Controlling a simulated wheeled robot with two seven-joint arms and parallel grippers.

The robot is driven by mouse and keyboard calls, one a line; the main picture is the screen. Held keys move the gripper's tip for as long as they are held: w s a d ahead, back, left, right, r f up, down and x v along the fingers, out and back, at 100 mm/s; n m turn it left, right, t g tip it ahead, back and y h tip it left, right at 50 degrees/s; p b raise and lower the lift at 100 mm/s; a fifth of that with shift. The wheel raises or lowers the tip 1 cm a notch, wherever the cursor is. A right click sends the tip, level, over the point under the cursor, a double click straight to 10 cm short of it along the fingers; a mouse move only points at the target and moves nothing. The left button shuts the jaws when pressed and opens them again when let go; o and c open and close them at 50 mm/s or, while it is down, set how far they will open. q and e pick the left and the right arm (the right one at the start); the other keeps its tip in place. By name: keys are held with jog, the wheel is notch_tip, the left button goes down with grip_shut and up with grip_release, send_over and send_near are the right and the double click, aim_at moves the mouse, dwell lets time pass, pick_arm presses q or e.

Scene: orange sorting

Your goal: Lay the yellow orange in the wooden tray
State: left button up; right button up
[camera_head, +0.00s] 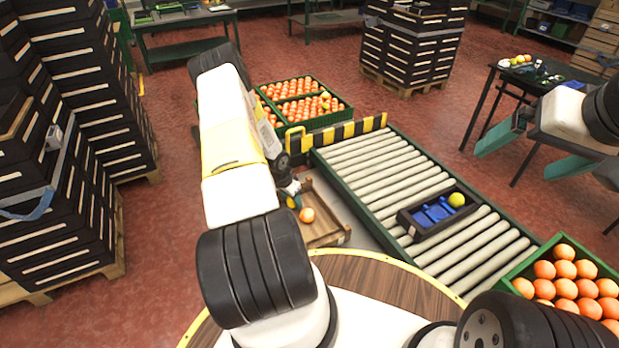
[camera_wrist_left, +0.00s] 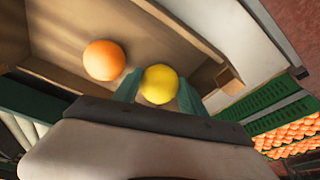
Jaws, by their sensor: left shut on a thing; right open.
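My left gripper (camera_wrist_left: 158,90) is shut on a yellow orange (camera_wrist_left: 159,84), which sits between its green fingertips. It is over or inside the wooden tray (camera_head: 335,234); I cannot tell whether the fruit touches the floor of the tray. In the head view my left arm hides most of this gripper. An orange-coloured orange (camera_wrist_left: 103,60) lies in the tray beside the yellow one, and it also shows in the head view (camera_head: 307,215). My right gripper (camera_head: 536,150) is open and empty at the right, high above the floor. A second yellow orange (camera_head: 457,200) sits in a black tray with blue compartments (camera_head: 411,223).
The black tray rests on a roller conveyor (camera_head: 370,160) right of the wooden tray. Green crates full of oranges stand behind (camera_head: 340,111) and at the lower right (camera_head: 551,244). Stacked black crates (camera_head: 75,80) stand at the left. A dark table (camera_head: 490,66) is at the right.

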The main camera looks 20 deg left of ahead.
pick_arm(q)
jog(key=shift+f, duration=0.6)
dwell(0.3)
jog(key=o, duration=1.9)
jog(key=shift+c, duration=0.2)
jog(key=shift+r, duration=4)
